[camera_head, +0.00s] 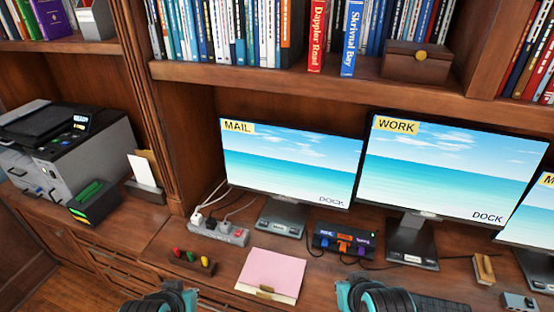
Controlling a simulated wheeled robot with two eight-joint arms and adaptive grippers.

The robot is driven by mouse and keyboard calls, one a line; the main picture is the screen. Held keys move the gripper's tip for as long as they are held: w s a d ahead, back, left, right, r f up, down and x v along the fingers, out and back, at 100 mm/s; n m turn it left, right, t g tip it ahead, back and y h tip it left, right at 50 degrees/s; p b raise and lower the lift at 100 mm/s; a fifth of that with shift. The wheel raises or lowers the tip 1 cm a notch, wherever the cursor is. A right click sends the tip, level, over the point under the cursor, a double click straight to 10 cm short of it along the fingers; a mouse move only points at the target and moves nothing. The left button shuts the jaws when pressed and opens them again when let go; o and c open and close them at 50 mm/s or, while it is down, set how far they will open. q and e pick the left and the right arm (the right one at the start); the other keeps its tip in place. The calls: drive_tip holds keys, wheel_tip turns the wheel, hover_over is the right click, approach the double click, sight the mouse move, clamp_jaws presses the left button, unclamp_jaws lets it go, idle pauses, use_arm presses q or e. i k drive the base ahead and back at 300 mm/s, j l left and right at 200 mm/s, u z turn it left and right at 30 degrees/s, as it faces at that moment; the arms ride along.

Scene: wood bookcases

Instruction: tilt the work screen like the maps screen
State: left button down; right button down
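The work screen (440,170), labelled WORK and showing a beach picture, stands on a dark stand on the desk right of centre. A third screen (530,222) is cut off by the right edge; only an "M" of its label shows, so I cannot confirm it is the maps screen, and its full tilt is hidden. My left gripper (165,298) and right gripper (385,298) are at the bottom edge, partly cut off, teal and black. Both are well below the work screen and apart from it. Their fingers do not show clearly.
The mail screen (290,160) stands left of the work screen. Before them are a dock box (343,242), pink paper (271,273), a power strip (218,231) and a wooden block (484,269). A shelf (330,82) with books overhangs the screens. A printer (65,150) is left.

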sight(428, 169)
drive_tip(key=z, duration=1.4)
